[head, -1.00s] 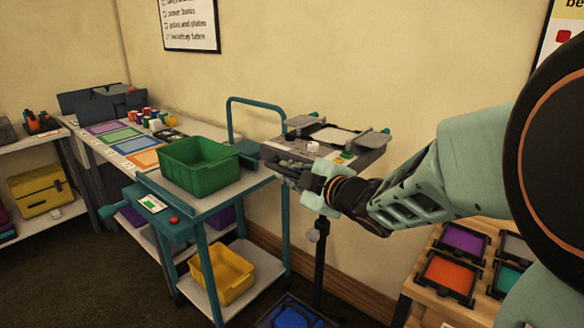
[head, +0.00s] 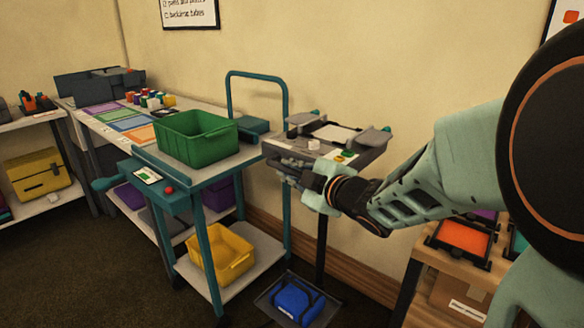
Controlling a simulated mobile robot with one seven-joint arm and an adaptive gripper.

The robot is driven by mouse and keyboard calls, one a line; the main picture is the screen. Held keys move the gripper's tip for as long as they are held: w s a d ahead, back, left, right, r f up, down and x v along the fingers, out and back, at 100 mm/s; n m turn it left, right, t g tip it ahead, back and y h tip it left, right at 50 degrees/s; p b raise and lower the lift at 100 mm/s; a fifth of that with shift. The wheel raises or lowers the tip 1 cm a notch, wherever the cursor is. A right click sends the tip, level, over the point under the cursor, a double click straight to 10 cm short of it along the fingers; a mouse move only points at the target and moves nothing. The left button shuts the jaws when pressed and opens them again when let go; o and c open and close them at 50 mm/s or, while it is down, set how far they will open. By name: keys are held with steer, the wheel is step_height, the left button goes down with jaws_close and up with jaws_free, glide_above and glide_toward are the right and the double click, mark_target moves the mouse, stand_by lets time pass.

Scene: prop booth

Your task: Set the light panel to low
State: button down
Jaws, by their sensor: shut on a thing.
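The light panel (head: 368,149) is a grey unit on a dark upright stand against the wall. Its top carries a white sheet, grey side flaps, a white knob and small green and yellow marks. My gripper (head: 290,174) is at the panel's front left edge, just below the top face, and is shut on a part there. My fingers and wrist hide that part, so its shape and setting cannot be read.
A teal cart (head: 207,187) with a green bin (head: 196,140) stands close left of the panel. A yellow bin (head: 222,262) sits on its lower shelf. A blue bag (head: 298,299) lies by the stand's foot. A wooden rack (head: 430,262) with coloured frames stands at right.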

steer(key=c, duration=2)
jaws_free()
steer(key=shift+f, duration=0.4)
steer(key=shift+o, duration=0.2)
steer(key=shift+r, duration=0.2)
step_height(320, 180, up, 31)
steer(key=p, duration=2.7)
steer(key=shift+f+p, duration=0.2)
steer(key=shift+p, duration=0.15)
steer(key=shift+f, duration=0.1)
steer(key=shift+d, duration=0.15)
